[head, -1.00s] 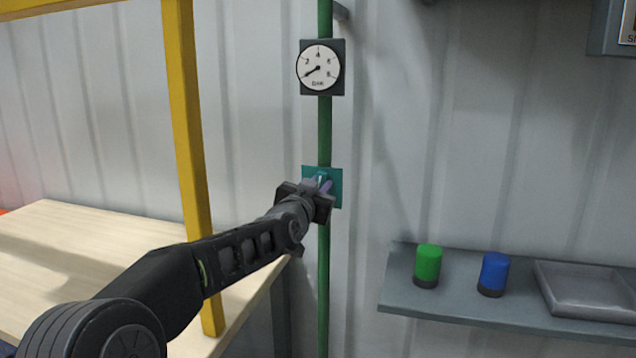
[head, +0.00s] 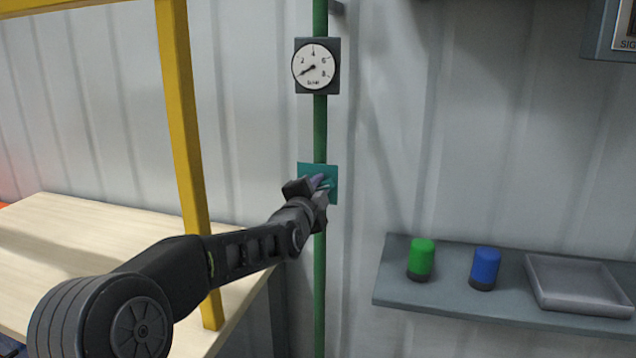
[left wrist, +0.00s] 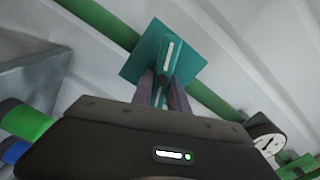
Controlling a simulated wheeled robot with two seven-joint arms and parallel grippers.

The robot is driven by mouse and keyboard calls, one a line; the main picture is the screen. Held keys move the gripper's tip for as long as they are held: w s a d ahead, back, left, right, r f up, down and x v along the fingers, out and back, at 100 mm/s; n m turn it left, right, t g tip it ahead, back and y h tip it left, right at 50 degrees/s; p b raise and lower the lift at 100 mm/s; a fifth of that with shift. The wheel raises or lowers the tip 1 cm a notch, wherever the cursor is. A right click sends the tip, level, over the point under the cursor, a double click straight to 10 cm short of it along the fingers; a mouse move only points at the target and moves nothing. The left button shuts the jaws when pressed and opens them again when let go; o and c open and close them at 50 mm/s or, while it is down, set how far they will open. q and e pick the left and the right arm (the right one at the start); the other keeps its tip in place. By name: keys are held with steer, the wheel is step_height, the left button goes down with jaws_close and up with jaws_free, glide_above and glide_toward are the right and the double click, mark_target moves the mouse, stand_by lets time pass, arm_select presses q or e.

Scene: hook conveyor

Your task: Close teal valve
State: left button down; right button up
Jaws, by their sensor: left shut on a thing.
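The teal valve is a square teal plate (head: 331,172) on the green vertical pipe, below the gauge. It also shows in the left wrist view (left wrist: 190,58), with a teal lever that bears a white strip. The lever stands at a steep angle across the pipe there. My left gripper (head: 322,184) is at the valve, its fingers shut on the lever; in the left wrist view the two fingers (left wrist: 163,92) lie on either side of it. The gripper hides much of the plate in the head view. My right gripper is not in view.
A round gauge (head: 314,67) sits on the green pipe (head: 320,128) above the valve. A yellow post (head: 182,140) and wooden table (head: 70,245) are at left. A grey shelf (head: 400,290) at right holds a green cylinder (head: 421,258), a blue cylinder (head: 485,267) and a tray (head: 580,308).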

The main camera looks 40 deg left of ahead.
arm_select(q)
steer(key=m, duration=0.4)
steer(key=shift+f+m+p, duration=0.35)
steer(key=shift+m+p, duration=0.05)
steer(key=c, duration=1.3)
jaws_free()
steer(key=b+v, duration=0.1)
steer(key=v, duration=0.6)
steer(key=shift+s+d, duration=0.2)
steer(key=shift+s, duration=0.15)
steer(key=shift+f, duration=0.1)
